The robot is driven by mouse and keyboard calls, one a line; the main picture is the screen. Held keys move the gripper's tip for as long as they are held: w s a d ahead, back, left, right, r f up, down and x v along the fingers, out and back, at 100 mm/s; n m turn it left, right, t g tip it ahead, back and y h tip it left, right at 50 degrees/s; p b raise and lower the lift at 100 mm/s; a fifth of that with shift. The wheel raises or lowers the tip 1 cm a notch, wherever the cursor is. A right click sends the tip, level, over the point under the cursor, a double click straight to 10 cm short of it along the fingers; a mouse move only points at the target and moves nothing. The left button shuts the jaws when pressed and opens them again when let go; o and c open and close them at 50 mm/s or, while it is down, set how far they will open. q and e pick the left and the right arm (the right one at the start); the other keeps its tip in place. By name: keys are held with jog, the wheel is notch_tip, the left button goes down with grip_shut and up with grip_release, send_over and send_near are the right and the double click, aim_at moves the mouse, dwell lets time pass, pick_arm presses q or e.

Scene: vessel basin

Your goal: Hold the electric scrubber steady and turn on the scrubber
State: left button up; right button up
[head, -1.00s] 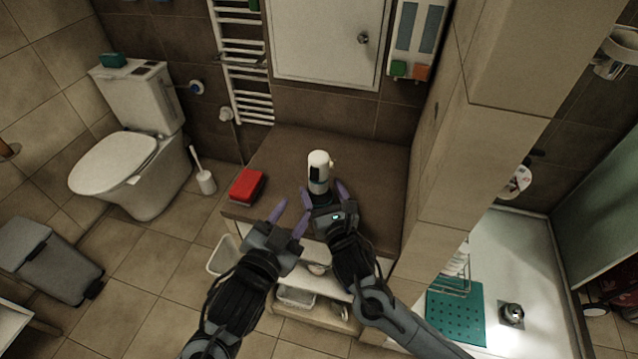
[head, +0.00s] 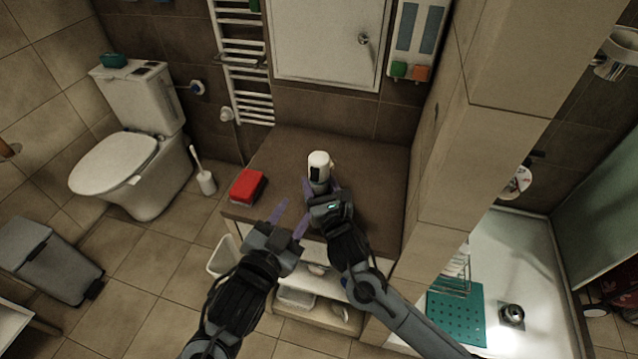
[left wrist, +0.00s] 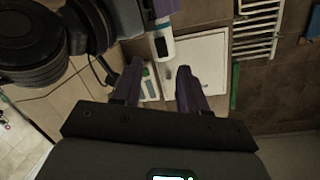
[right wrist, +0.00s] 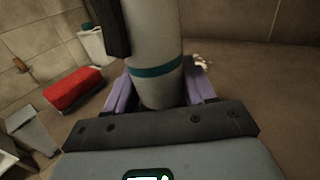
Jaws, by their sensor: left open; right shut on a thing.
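The electric scrubber (head: 319,165) is white with a dark panel and stands upright over the brown counter. In the right wrist view its pale body (right wrist: 155,50) has a teal band. My right gripper (head: 322,189) is shut around its lower body, one finger on each side. My left gripper (head: 291,221) is open and empty, to the left and in front of the scrubber, apart from it. In the left wrist view the scrubber (left wrist: 163,42) shows beyond the open purple fingers. The scrubber's base is hidden by my right gripper.
A red box-like item (head: 248,186) lies on the left of the brown counter (head: 375,160). A tiled wall (head: 440,150) bounds the counter on the right. A toilet (head: 135,165) and brush (head: 204,178) stand at left. The counter behind the scrubber is clear.

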jog(key=shift+c, duration=1.1)
pick_arm(q)
jog(key=shift+c, duration=0.7)
pick_arm(e)
jog(key=shift+c, duration=0.4)
pick_arm(q)
jog(key=shift+n, duration=0.3)
jog(key=c, duration=0.5)
jog(key=shift+n, duration=0.3)
grip_shut()
jog(key=shift+s+a+r+n, duration=0.1)
jog(key=shift+s+a+n, duration=0.45)
jog(key=shift+n, duration=3.05)
jog(key=shift+s+a+r+n, duration=0.1)
jog(key=shift+s+n, duration=1)
jog(key=shift+n, duration=2.5)
jog(key=shift+s+a+r+n, duration=0.2)
jog(key=shift+s+n, duration=0.6)
jog(key=shift+n, duration=2.8)
jog(key=shift+f, duration=0.1)
